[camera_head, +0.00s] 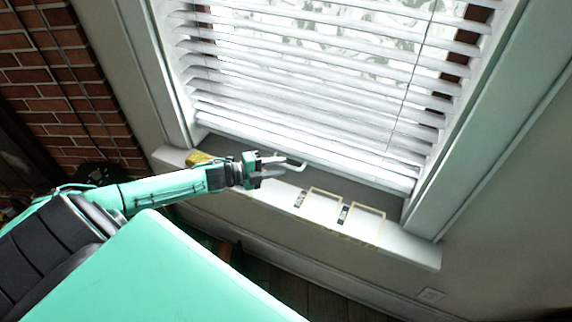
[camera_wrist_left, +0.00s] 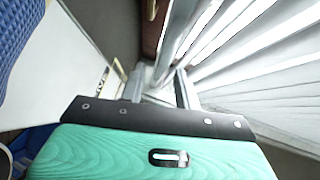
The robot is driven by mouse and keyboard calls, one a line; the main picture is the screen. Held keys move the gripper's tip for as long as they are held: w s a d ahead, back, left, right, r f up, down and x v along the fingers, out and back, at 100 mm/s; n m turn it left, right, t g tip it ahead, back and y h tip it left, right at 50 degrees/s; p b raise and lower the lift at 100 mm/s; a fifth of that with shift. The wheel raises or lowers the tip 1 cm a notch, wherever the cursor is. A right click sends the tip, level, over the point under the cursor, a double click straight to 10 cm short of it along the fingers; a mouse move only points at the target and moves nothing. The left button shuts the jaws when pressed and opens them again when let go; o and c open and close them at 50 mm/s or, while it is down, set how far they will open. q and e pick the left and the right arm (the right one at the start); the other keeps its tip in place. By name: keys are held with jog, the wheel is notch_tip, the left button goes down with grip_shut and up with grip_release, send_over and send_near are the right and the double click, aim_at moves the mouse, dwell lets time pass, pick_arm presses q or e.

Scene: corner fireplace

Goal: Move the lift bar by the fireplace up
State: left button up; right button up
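The white blind hangs in the window, and its bottom rail (camera_head: 350,177) is low, just above the sill. A pale, thin bent bar (camera_head: 294,164), which looks like the lift bar, shows just beyond my left gripper (camera_head: 274,167). The gripper is at the left part of the sill, close to the blind. Its fingers look apart in both views, including the left wrist view (camera_wrist_left: 161,90). A pale, bright shape shows between them there; I cannot tell whether they touch it. A shiny rail (camera_wrist_left: 181,35) runs upward ahead of the fingers. My right gripper is not in view.
The white window sill (camera_head: 415,250) carries two yellowish frames (camera_head: 325,206) (camera_head: 368,222) right of my gripper. A yellow object (camera_head: 199,158) lies at its left end. A brick wall (camera_head: 65,90) stands on the left. Window trim (camera_head: 465,120) bounds the blind on the right.

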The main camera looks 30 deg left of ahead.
aim_at(286, 165)
pick_arm(q)
jog(key=shift+x, duration=1.55)
grip_shut()
